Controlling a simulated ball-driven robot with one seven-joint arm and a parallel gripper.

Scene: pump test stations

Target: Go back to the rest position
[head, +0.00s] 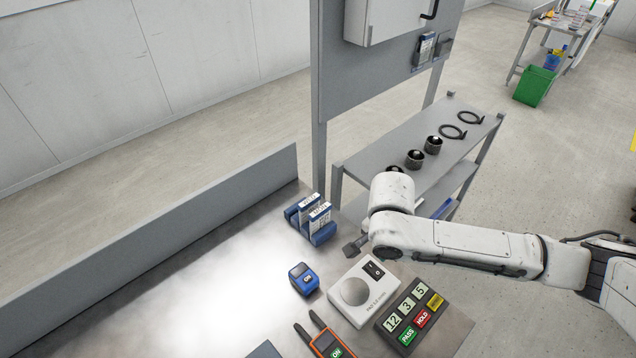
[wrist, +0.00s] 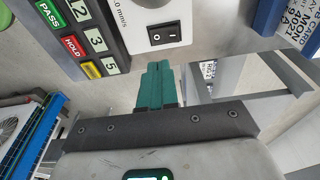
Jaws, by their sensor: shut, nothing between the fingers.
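My gripper (head: 355,246) is over the right part of the metal bench (head: 180,290) in the head view, just beyond a white device with a round dome (head: 354,291). In the wrist view the two teal fingers of my gripper (wrist: 160,70) are together with nothing between them. They point toward the white device's edge, below its black rocker switch (wrist: 170,33). I cannot tell the exact height above the bench.
A keypad box (head: 412,318) is beside the white device. A small blue device (head: 303,278), an orange-black tester (head: 327,340) and a blue holder with labelled cards (head: 318,222) are on the bench. A grey shelf (head: 365,160) with black parts stands behind.

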